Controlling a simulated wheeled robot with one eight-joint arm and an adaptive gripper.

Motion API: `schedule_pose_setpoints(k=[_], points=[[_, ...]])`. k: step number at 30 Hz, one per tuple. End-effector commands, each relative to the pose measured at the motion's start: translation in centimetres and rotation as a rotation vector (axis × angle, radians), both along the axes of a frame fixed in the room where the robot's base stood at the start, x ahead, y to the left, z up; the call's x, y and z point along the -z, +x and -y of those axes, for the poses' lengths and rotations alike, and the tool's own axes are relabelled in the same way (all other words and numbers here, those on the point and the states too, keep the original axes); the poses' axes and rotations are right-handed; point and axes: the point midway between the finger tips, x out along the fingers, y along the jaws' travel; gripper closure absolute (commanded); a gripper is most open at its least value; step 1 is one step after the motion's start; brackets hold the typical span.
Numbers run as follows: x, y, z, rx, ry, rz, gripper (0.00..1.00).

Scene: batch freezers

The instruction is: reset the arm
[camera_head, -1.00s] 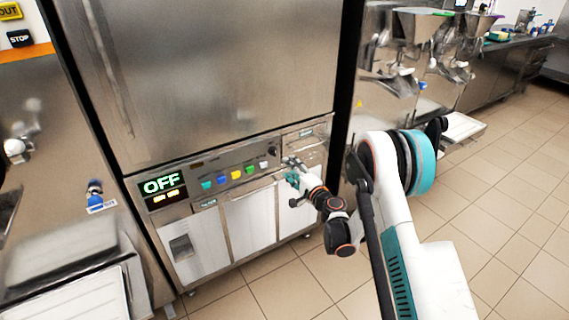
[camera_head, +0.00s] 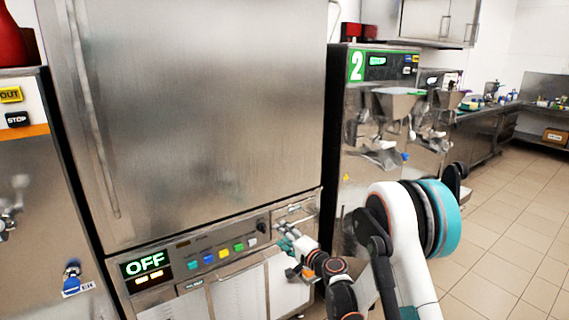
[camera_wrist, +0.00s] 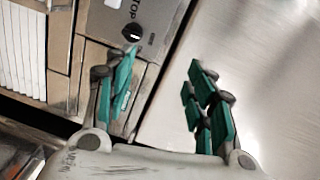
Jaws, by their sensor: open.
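My gripper (camera_head: 290,257) is at the lower right of the steel freezer's front, near the right end of its control panel (camera_head: 215,256). In the wrist view my gripper (camera_wrist: 160,95) has its two green-padded fingers spread apart with nothing between them. A black knob (camera_wrist: 132,32) on the panel shows beyond the left finger. Whether the fingers touch the front cannot be told. My arm comes in from the lower right of the head view, bent at the elbow.
The freezer's large steel door (camera_head: 190,110) stands above the panel. The panel has a lit OFF display (camera_head: 145,263) and several coloured buttons. A machine marked 2 (camera_head: 357,65) with steel hoppers stands to the right. Open tiled floor (camera_head: 500,240) lies at the right.

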Motion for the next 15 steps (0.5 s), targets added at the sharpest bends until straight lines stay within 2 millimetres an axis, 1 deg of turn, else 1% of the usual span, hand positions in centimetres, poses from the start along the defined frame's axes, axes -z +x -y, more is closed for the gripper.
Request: schedule_pose_setpoints(k=[1, 6, 11, 15], points=[[-1.8, -0.5, 0.2, -0.007, -0.036, 0.001, 0.5], [-6.3, -2.5, 0.8, -0.038, -0.172, 0.003, 0.5], [-10.0, -5.2, 1.6, -0.064, -0.297, -0.002, 0.5], [-12.7, -8.1, 2.6, -0.086, -0.407, -0.011, 0.5]])
